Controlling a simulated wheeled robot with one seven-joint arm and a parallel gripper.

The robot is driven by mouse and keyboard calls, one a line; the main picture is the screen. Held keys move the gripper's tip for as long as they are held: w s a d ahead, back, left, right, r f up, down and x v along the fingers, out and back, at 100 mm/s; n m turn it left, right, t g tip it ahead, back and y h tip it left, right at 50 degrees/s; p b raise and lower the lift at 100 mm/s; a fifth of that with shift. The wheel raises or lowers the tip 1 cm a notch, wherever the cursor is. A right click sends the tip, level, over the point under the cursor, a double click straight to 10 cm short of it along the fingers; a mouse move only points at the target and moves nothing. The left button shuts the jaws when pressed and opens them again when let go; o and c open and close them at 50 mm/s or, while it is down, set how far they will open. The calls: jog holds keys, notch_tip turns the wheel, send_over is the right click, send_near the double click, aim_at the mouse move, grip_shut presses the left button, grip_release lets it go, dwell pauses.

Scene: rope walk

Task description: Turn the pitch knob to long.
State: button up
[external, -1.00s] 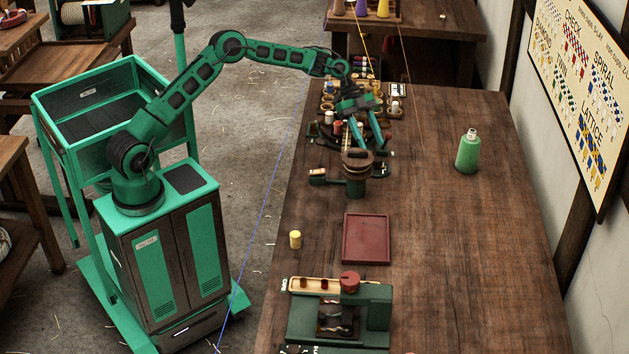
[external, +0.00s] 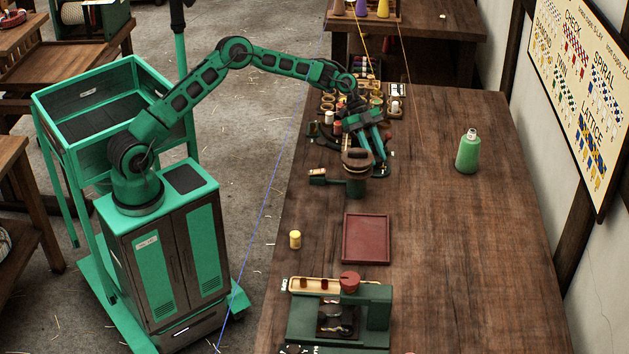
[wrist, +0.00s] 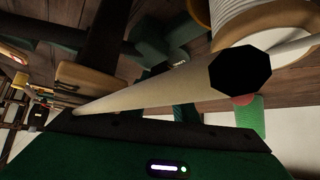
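No knob marked pitch or long can be read in these views. A red round knob (external: 349,281) sits on top of the green machine (external: 378,307) at the front of the bench. My gripper (external: 382,158) points down just behind a brown round wooden piece (external: 356,157) on a small green stand. The fingers look close to that piece, and contact cannot be told. In the wrist view, a pale tapered rod with a black eight-sided end (wrist: 240,76) crosses close to the lens and hides much of the fingers. Whether they are open or shut is unclear.
Several small spools crowd the bench beyond my gripper. A dark red tray (external: 347,240) and a yellow cylinder (external: 295,240) are nearer. The bench's right side is mostly clear.

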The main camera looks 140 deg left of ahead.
jog(key=shift+d+n+y, duration=0.25)
jog(key=shift+n+y, duration=0.55)
jog(key=shift+n, duration=0.3)
jog(key=shift+n+y, duration=0.9)
jog(key=shift+n, duration=0.2)
jog(key=o, duration=1.1)
jog(key=shift+c, duration=0.2)
